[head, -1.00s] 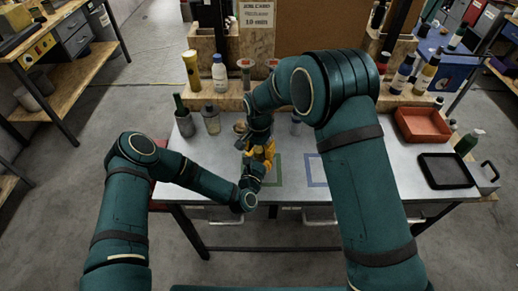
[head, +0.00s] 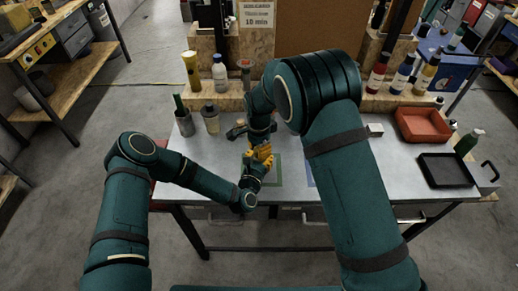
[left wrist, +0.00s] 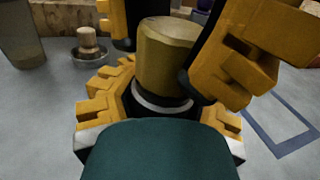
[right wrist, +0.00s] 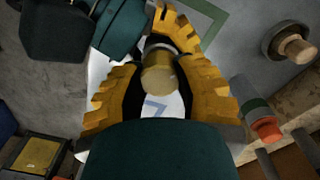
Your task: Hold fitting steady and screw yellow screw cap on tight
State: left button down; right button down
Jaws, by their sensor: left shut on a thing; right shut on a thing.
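The yellow screw cap (left wrist: 165,52) sits upright over the fitting's pale ring (left wrist: 158,103) in the left wrist view. The fitting's dark lower body is mostly hidden by my left gripper (left wrist: 160,112), which is shut around it. My right gripper (head: 262,150) is shut on the cap from above, one finger on each side. In the right wrist view the cap (right wrist: 158,75) shows between its fingers. In the head view both grippers meet over the green square outline, and cap and fitting are hard to make out. Whether the threads are engaged cannot be seen.
A small dish with a peg (left wrist: 88,45) stands close behind the grippers. A grey canister (head: 210,118) and a cup (head: 185,122) stand at the table's back left. A red tray (head: 422,125) and a black tray (head: 445,170) lie to the right.

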jog(key=m, duration=0.6)
jog(key=shift+m, duration=0.3)
jog(key=m, duration=0.7)
jog(key=c, duration=0.6)
grip_release()
jog(key=shift+c, duration=0.9)
